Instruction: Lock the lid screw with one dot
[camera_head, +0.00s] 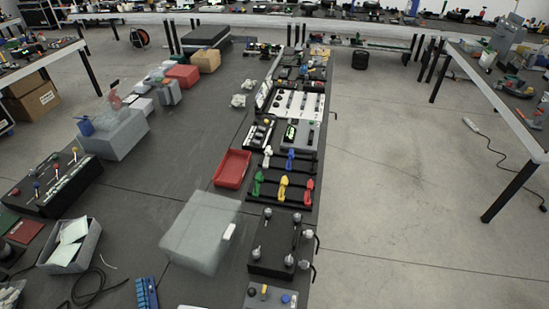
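A black box (272,265) with several grey knob-like screws on top stands near the bottom centre, at the right edge of the long dark table. One screw (289,260) is at its near right and another (257,250) at its near left. Dot marks on the screws are too small to make out, so I cannot tell which has one dot. Neither of my grippers is in view.
A translucent grey box (195,240) stands left of the black box. Beyond it is a rack with green, yellow, blue and red handles (284,187). A red tray (232,169) lies nearby. Open floor (400,220) is to the right.

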